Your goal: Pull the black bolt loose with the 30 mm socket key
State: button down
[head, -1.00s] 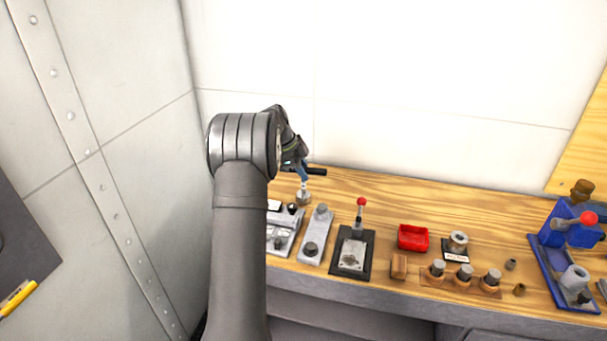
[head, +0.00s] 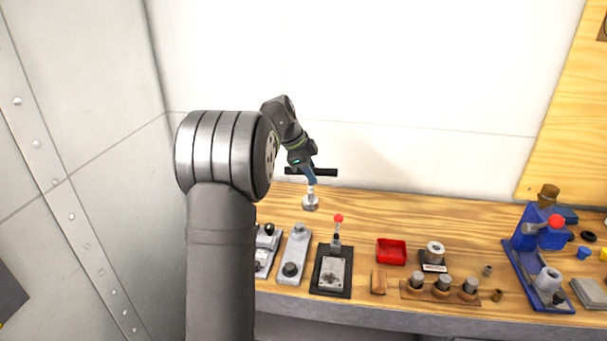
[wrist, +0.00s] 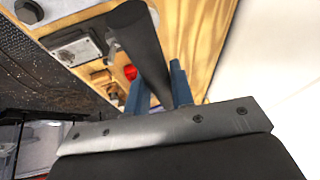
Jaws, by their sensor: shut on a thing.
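My gripper (head: 311,177) is shut on the socket key, its blue fingers around the upper shank. The key's black crossbar (head: 326,173) lies across the top. Its silver socket (head: 311,203) points down over the back of the bench, apart from the bolts; its height is unclear. In the wrist view the dark bar (wrist: 143,45) runs past the blue fingers. A dark bolt (head: 290,269) stands at the near end of a grey plate (head: 295,251). A black knob or bolt head (head: 268,229) shows on the leftmost plate, partly behind my arm. I cannot tell which is the task's bolt.
A lever with a red knob (head: 338,218) stands right of the grey plate. Further right are a red tray (head: 391,251), a wooden rack (head: 425,293) of metal pieces and a blue vise-like device (head: 525,240). The wall rises behind; the bench's back strip is fairly clear.

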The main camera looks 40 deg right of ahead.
jog(key=c, duration=1.8)
grip_release()
jog(key=shift+c, duration=0.2)
grip_shut()
jog(key=s+a+n, duration=0.2)
jog(key=s+a, duration=0.8)
jog(key=a, duration=0.4)
notch_tip(320, 180, down, 6)
jog(key=m+g+y, duration=0.3)
jog(key=m+y, duration=0.2)
jog(key=m, duration=1.1)
jog(key=shift+s+a+m+g, duration=0.3)
